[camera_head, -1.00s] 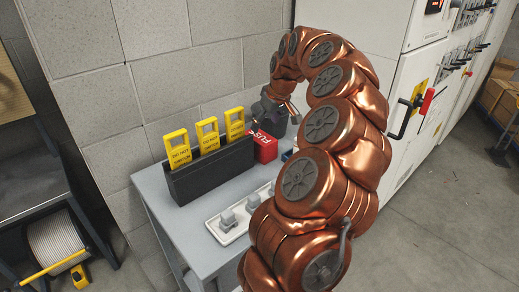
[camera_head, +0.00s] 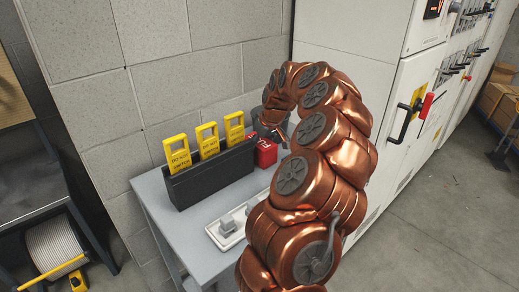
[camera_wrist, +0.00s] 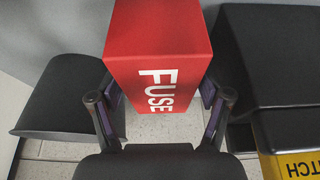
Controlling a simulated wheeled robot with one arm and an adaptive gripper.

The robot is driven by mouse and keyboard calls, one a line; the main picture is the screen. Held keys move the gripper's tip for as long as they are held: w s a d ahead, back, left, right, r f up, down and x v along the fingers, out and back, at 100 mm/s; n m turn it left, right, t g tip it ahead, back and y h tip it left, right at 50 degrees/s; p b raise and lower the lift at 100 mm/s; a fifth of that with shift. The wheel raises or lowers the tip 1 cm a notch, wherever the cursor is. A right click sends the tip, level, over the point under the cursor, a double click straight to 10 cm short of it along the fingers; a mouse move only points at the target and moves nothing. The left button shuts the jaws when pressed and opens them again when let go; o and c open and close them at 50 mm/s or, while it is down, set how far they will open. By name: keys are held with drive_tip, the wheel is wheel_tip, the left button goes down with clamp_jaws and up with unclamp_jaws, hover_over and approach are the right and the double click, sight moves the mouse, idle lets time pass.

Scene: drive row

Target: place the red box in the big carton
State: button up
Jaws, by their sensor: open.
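The red box (camera_head: 266,154), lettered FUSE, is at the back of the grey table, just right of the black rack. In the wrist view the red box (camera_wrist: 158,45) fills the upper middle, its lettered face towards me. My gripper (camera_wrist: 160,97) is open, with one finger at each side of the box's near end; whether either finger touches it I cannot tell. In the head view my gripper (camera_head: 273,125) is at the box's upper side, partly hidden by my arm. Brown cartons (camera_head: 497,100) stand at the far right; which is the big carton I cannot tell.
The black rack (camera_head: 212,174) holds yellow tags (camera_head: 208,140) close to the box's left. A white tray (camera_head: 228,230) with grey pieces lies on the table front. A block wall is behind; a white cabinet (camera_head: 400,120) with handles stands right. Floor at right is open.

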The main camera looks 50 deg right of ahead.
drive_tip(key=shift+w+f, duration=0.1)
drive_tip(key=shift+f, duration=0.15)
drive_tip(key=shift+f+b, duration=0.25)
drive_tip(key=shift+b, duration=0.2)
idle(0.4)
drive_tip(key=c, duration=1.2)
